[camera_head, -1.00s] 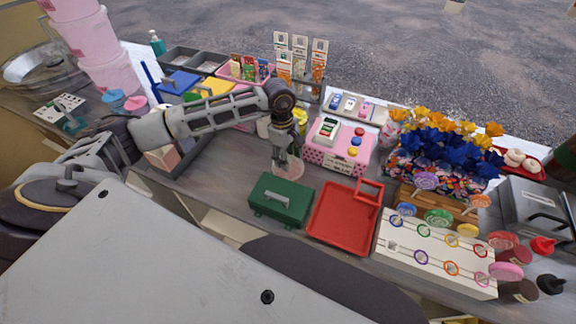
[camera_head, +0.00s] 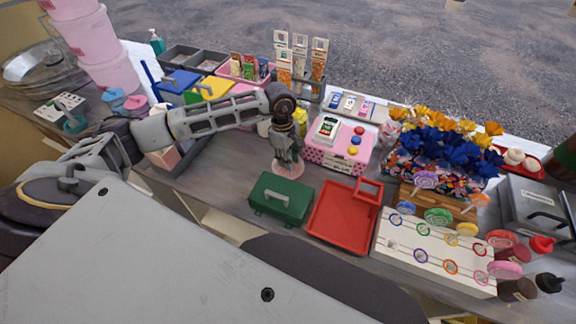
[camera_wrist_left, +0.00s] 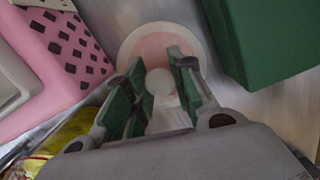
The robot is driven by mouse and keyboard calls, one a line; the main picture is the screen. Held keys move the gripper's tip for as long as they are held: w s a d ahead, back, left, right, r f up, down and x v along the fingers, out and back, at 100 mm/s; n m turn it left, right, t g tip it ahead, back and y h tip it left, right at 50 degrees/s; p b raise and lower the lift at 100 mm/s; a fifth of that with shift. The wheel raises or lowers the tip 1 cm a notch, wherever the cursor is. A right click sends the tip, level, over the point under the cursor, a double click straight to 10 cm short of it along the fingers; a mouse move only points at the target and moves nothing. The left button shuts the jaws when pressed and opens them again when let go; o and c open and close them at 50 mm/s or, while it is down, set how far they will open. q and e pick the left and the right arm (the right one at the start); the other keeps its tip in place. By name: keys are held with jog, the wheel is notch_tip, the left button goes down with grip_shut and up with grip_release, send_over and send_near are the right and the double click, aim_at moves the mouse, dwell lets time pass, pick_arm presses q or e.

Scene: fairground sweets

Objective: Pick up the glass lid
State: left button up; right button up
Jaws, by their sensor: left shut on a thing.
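The glass lid (camera_head: 281,172) is a pale, see-through pinkish disc behind the green case on the counter. In the left wrist view the lid (camera_wrist_left: 142,44) shows as a round rim with a pale round knob (camera_wrist_left: 159,82) at its middle. My left gripper (camera_head: 287,160) points down over the lid. In the wrist view its green-padded fingers (camera_wrist_left: 154,90) stand on either side of the knob, shut on it. Whether the lid is clear of what lies under it, I cannot tell. My right gripper is not in view.
A green case (camera_head: 281,199) stands just in front of the lid, with a red tray (camera_head: 343,222) to its right. A pink dotted box (camera_head: 338,157) stands close on the right. A white ring board (camera_head: 436,253) lies further right.

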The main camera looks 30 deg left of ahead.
pick_arm(q)
grip_shut()
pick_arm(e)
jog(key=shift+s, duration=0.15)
pick_arm(q)
jog(key=shift+r, duration=0.15)
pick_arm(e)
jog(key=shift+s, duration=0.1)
pick_arm(q)
jog(key=shift+r, duration=0.6)
notch_tip(320, 180, up, 7)
jog(key=shift+f+b, duration=0.1)
jog(key=shift+b, duration=0.4)
jog(key=shift+r, duration=0.85)
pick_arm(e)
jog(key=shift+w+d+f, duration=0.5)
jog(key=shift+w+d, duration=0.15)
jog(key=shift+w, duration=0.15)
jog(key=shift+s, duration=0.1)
